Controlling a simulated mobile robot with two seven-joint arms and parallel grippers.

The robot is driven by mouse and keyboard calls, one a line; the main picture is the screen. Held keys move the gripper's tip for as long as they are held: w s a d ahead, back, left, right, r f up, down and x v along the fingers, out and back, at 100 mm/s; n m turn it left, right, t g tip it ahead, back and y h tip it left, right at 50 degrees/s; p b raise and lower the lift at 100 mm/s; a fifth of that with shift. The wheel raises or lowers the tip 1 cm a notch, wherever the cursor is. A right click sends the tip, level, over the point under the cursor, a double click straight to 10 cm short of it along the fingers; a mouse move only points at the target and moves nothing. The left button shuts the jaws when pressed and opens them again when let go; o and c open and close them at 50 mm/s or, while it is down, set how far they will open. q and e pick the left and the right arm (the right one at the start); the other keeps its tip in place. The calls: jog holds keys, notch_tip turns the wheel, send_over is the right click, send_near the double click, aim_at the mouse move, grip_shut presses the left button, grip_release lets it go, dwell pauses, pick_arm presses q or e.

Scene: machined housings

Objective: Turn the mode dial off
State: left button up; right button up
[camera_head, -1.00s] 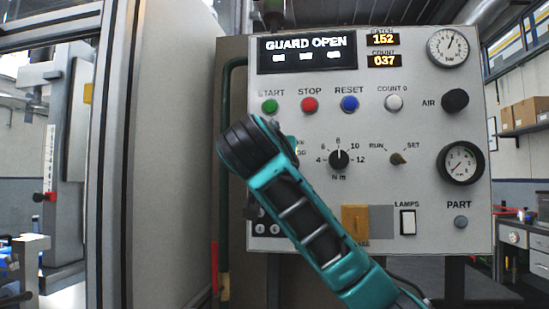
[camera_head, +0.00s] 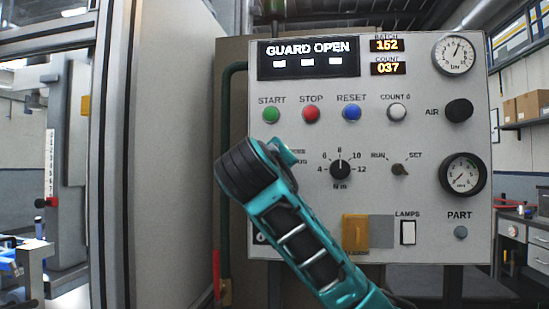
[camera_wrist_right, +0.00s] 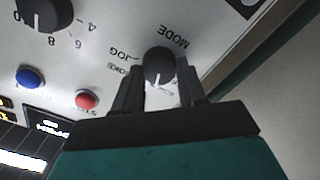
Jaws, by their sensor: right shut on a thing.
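The mode dial (camera_wrist_right: 159,66) is a round black knob under the word MODE in the right wrist view, where the panel appears upside down. Its white mark points toward the bottom of that picture. My right gripper (camera_wrist_right: 160,68) has one finger on each side of the knob and is shut on it. JOG is readable beside the dial; other position labels are partly hidden or too blurred to read. In the head view my right arm covers the dial and the fingertips. My left gripper is in neither current view.
The control panel (camera_head: 430,150) carries START (camera_head: 271,114), STOP (camera_head: 311,114) and RESET (camera_head: 351,113) buttons above. The torque dial (camera_head: 340,168) and RUN/SET switch (camera_head: 400,170) are to the right. The display (camera_head: 308,57) reads GUARD OPEN. A dark green pipe (camera_head: 228,150) runs along the panel's left side.

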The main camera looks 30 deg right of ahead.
pick_arm(q)
notch_tip(320, 180, up, 6)
jog(key=s+a+y+p, duration=0.1)
jog(key=s+a+p, duration=0.1)
jog(key=p, duration=0.7)
jog(key=shift+a+f, duration=0.15)
jog(key=shift+a, duration=0.15)
pick_arm(e)
jog(key=shift+f+n, duration=0.1)
jog(key=shift+n, duration=4.9)
pick_arm(q)
jog(key=shift+w, duration=0.3)
pick_arm(e)
jog(key=o, duration=1)
jog(key=shift+o, duration=0.2)
